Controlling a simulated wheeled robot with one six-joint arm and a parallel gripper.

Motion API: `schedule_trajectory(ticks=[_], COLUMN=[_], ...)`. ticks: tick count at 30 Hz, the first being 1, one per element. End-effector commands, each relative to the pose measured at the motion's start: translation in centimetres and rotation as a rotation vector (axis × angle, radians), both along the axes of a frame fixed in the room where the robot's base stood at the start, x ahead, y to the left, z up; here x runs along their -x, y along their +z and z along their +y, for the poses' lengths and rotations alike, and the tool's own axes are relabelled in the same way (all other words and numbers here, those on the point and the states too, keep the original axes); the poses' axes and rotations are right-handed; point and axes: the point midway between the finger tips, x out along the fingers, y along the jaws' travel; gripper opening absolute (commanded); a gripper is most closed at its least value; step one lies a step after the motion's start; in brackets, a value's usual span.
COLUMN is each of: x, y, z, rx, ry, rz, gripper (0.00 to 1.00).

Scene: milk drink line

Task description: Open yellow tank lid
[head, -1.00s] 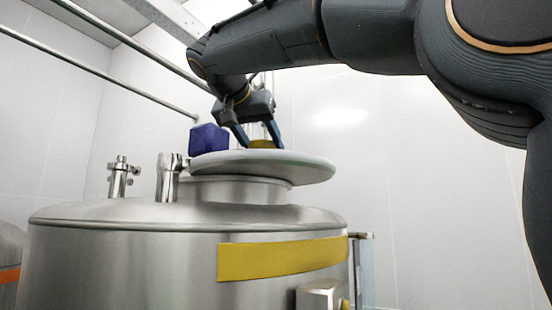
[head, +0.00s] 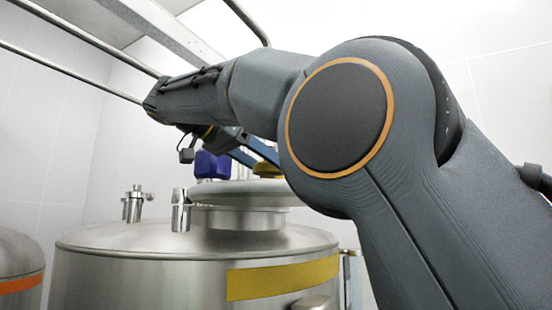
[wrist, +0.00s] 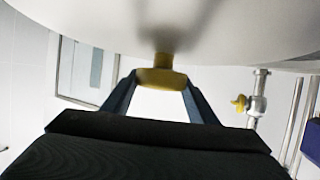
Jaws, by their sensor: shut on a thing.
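The steel tank (head: 130,268) has a yellow band (head: 283,277) around its side. Its pale round lid (head: 235,188) sits over the neck in the head view, about level; my arm hides its right side. The lid (wrist: 215,30) fills the top of the wrist view, with a yellow knob (wrist: 160,76) standing out from it. The knob also shows in the head view (head: 266,169). My gripper (wrist: 157,80) is shut on the knob, a finger on either side. In the head view, my gripper (head: 260,163) is partly hidden by my arm.
A clamp fitting (head: 181,212) stands at the lid's left edge, and another fitting (head: 135,205) is farther left. A blue box (head: 212,166) is behind the lid. A second tank with an orange band (head: 20,284) stands at left. Pipes run overhead.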

Motion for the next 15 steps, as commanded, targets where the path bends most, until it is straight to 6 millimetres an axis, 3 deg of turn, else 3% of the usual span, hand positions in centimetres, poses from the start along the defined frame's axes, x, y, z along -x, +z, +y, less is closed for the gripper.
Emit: schedule_trajectory(ticks=[14,15], x=[0.00,-0.01], y=[-0.20,-0.19], z=[0.35,0.34], rx=[0.000,0.001], ry=[-0.005,-0.005], rz=[0.004,0.003], gripper=[0.13,0.60])
